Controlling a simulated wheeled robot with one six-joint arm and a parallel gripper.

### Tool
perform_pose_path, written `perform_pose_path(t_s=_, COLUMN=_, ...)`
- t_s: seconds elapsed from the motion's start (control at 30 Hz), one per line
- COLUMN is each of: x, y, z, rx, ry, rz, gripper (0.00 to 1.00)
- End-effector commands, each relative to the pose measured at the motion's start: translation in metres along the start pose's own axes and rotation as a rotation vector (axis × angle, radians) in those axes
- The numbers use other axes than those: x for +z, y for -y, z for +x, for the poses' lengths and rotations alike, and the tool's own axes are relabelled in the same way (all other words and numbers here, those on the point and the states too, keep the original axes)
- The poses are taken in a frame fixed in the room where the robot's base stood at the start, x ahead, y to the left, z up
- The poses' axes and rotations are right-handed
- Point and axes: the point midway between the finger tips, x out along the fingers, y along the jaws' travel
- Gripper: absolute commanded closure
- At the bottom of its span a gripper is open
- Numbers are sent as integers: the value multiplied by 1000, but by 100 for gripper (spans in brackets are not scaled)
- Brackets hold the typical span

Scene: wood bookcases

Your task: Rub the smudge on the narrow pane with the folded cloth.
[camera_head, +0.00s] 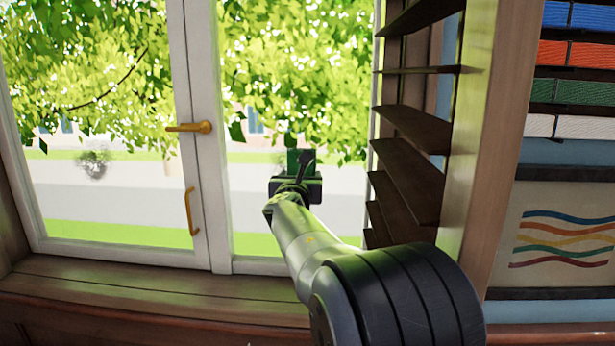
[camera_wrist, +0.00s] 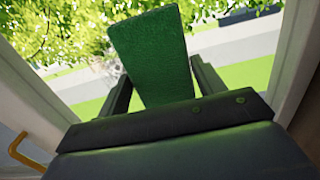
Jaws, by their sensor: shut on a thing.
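My gripper (camera_head: 296,188) is shut on the green folded cloth (camera_head: 300,158), in front of the narrow right pane (camera_head: 345,205). In the wrist view the cloth (camera_wrist: 152,58) stands up between the two dark fingers, towards the glass. I cannot tell whether it touches the pane. A faint grey patch (camera_wrist: 112,68) shows on the glass just left of the cloth in the wrist view; it looks like the smudge. In the head view my gripper and the cloth mostly hide that spot. The wide left pane (camera_head: 110,205) bears another grey smudge (camera_head: 93,164).
A brass latch (camera_head: 188,127) and a brass pull handle (camera_head: 191,212) stick out from the white middle frame, left of my arm. Dark slatted shelves (camera_head: 410,180) stand close on the right. A wooden sill (camera_head: 130,284) runs below. A bookcase with folded cloths (camera_head: 580,54) is far right.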

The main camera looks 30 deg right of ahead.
Motion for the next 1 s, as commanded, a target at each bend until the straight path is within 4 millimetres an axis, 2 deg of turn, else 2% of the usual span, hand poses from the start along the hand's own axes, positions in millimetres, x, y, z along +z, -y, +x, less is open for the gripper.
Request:
perform_pose_path(t_s=0.43, x=0, y=-34, z=-2, rx=4, ry=-2, rz=-2, gripper=54)
perform_pose_path(t_s=0.77, x=0, y=-47, z=-1, rx=3, ry=-1, rz=-1, gripper=54)
perform_pose_path(t_s=1.0, x=0, y=-69, z=0, rx=4, ry=-2, rz=-1, gripper=53)
